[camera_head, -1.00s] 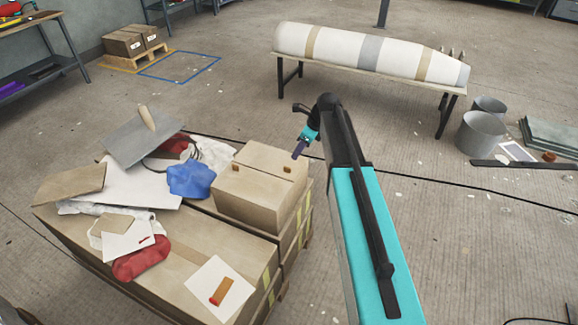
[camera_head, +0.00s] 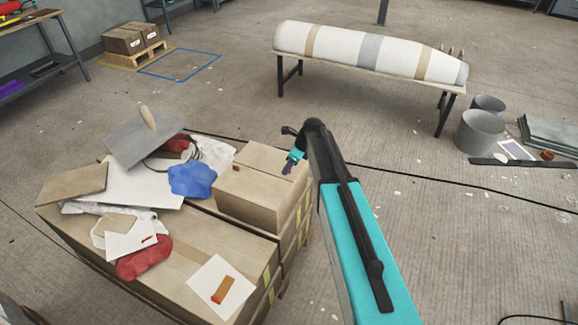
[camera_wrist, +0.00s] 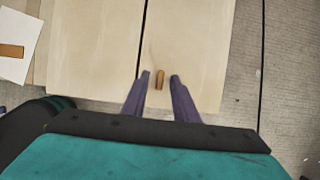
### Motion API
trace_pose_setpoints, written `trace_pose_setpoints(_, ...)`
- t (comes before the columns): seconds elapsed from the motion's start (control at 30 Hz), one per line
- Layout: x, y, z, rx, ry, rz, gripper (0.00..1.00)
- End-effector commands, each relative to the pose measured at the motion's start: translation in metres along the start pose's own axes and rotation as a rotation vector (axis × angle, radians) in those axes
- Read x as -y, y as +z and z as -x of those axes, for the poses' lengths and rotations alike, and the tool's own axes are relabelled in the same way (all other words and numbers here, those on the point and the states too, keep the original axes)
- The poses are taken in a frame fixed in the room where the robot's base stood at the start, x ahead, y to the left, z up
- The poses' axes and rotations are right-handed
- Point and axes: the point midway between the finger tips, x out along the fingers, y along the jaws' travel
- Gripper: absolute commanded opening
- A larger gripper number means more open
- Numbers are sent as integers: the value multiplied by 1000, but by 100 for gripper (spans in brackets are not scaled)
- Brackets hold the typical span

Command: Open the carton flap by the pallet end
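The carton (camera_head: 255,190) stands upright on the near stack, its top closed by two flaps that meet at a seam. A small brown tab (camera_wrist: 160,79) stands on the right flap (camera_wrist: 195,45) in the wrist view. A second brown tab (camera_head: 235,167) sits on the carton's left top edge in the head view. My gripper (camera_wrist: 160,77) is open, its two purple fingers on either side of the right tab with gaps showing. I cannot tell whether the fingertips touch the flap. In the head view my gripper (camera_head: 288,167) partly hides that tab.
Left of the carton lie a blue cloth (camera_head: 192,180), a red item (camera_head: 144,257), a grey sheet (camera_head: 143,142) and loose boards. A long white mould (camera_head: 370,47) rests on a bench behind. Grey buckets (camera_head: 481,132) stand at right.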

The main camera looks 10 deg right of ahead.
Motion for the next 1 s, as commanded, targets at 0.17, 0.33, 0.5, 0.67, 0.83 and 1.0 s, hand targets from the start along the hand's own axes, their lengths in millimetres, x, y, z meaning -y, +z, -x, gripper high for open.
trace_pose_setpoints(0.17, 0, 0, -4, 0, 0, 0, 27)
trace_pose_setpoints(0.33, 0, 0, -4, 0, 0, 0, 27)
trace_pose_setpoints(0.5, 0, 0, -4, 0, 0, 0, 6)
trace_pose_setpoints(0.67, 0, 0, -4, 0, 0, 0, 0)
trace_pose_setpoints(0.83, 0, 0, -4, 0, 0, 0, 0)
trace_pose_setpoints(1.0, 0, 0, -4, 0, 0, 0, 0)
